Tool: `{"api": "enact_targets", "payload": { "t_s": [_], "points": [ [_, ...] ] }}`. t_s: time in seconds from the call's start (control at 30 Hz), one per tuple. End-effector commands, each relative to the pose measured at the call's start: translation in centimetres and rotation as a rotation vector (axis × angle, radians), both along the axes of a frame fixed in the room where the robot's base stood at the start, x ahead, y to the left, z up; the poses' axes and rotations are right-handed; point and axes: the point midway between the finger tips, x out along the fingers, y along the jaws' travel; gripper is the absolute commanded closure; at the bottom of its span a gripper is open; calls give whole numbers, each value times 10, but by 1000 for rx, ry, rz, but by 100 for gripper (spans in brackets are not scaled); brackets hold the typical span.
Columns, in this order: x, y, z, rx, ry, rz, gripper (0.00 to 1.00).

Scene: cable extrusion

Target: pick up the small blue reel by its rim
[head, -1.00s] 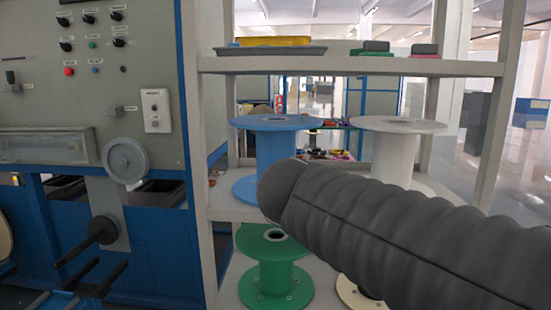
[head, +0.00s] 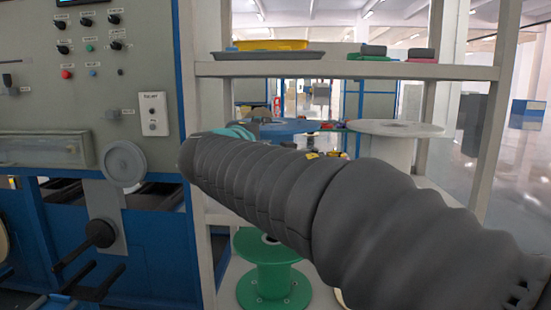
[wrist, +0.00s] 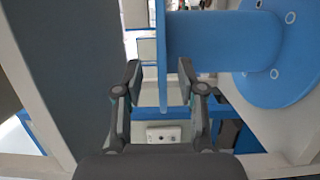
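The blue reel stands on the middle shelf. In the head view only part of its top flange (head: 292,127) shows behind my grey-sleeved arm, which hides its core and bottom flange. In the wrist view the reel's core (wrist: 220,42) runs sideways to the wide bottom flange at the right. The near flange's rim (wrist: 161,60) is edge-on and lies between the fingers of my gripper (wrist: 160,72). The gripper is open, with a visible gap on each side of the rim. In the head view the fingers are hidden.
A white reel (head: 396,130) stands right of the blue one. A green reel (head: 268,270) is on the shelf below. The upper shelf (head: 350,70) with trays spans above my arm, and a rack post (head: 200,240) is at the left. A control cabinet (head: 60,110) stands further left.

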Motion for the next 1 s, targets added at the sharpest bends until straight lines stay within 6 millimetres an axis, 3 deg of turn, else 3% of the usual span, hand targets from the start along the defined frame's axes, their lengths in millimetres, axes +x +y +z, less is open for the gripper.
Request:
{"api": "enact_targets", "payload": {
  "t_s": [0.27, 0.6, 0.83, 0.87, 1.0],
  "points": [
    [14, -5, 0, 0, 0, -1, 60],
    [54, -20, -1, 0, 0, -1, 60],
    [56, -20, -3, 0, 0, 1, 60],
    [56, -20, -3, 0, 0, 1, 63],
    [56, -20, -2, 0, 0, 1, 98]
  ]
}}
